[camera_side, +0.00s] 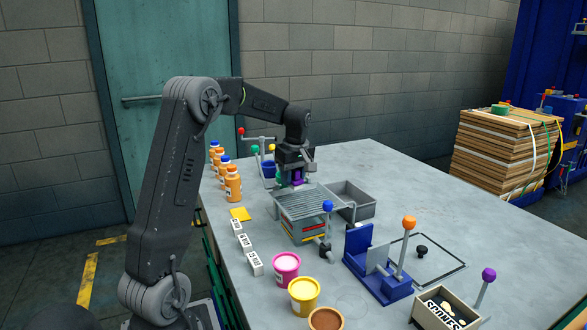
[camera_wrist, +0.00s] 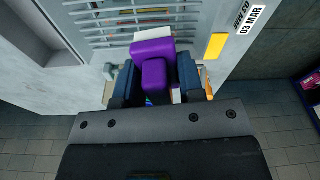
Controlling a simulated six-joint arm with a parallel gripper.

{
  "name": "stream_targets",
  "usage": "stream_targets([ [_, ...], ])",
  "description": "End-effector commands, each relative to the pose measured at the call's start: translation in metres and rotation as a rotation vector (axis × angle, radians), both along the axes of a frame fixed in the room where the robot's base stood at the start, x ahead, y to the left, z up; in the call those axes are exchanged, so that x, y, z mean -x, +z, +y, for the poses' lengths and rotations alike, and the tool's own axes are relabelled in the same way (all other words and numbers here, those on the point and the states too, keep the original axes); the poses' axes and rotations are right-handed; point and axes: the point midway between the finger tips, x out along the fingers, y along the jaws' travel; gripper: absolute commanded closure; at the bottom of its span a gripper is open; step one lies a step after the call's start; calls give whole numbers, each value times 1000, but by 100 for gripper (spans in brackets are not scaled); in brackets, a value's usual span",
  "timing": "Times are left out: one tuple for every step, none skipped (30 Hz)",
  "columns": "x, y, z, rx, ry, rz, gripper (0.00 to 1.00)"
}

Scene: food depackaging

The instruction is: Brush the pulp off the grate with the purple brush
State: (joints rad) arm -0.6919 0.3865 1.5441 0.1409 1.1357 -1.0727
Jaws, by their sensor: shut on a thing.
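My gripper (camera_wrist: 158,80) is shut on the purple brush (camera_wrist: 153,49), whose purple block and handle show between the two dark fingers. A pale strip runs along the far edge of the block. In the side view my gripper (camera_side: 292,170) is at the far edge of the slatted grate (camera_side: 302,203), with a bit of the purple brush (camera_side: 297,179) visible below it. The grate also shows at the top of the wrist view (camera_wrist: 98,22). Orange and red streaks show between its slats; I cannot tell whether they are pulp. Contact between brush and grate is unclear.
A grey bin (camera_side: 367,212) adjoins the grate on the right. A blue-knobbed lever (camera_side: 328,207) stands at its front. Orange bottles (camera_side: 233,185) line the left edge, near a yellow block (camera_side: 240,214). Pink (camera_side: 286,268) and yellow (camera_side: 303,295) tubs stand in front. The table's far right is clear.

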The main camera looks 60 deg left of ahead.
Motion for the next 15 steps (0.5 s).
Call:
stream_targets([
  [0,-5,0,0,0,1,87],
  [0,-8,0,1,0,1,87],
  [0,-12,0,1,0,2,87],
  [0,-14,0,1,0,1,87],
  [0,-17,0,1,0,1,87],
  [0,-21,0,1,0,2,87],
  [0,-23,0,1,0,2,87],
  [0,-26,0,1,-1,2,87],
  [0,-30,0,1,-1,1,87],
  [0,-35,0,2,-1,3,87],
  [0,-40,0,2,-1,2,87],
  [-1,-38,-5,0,-2,-2,90],
  [-1,-38,-8,0,-3,-1,90],
  [0,-39,-11,0,-2,0,90],
  [0,-41,-14,1,-2,0,90],
])
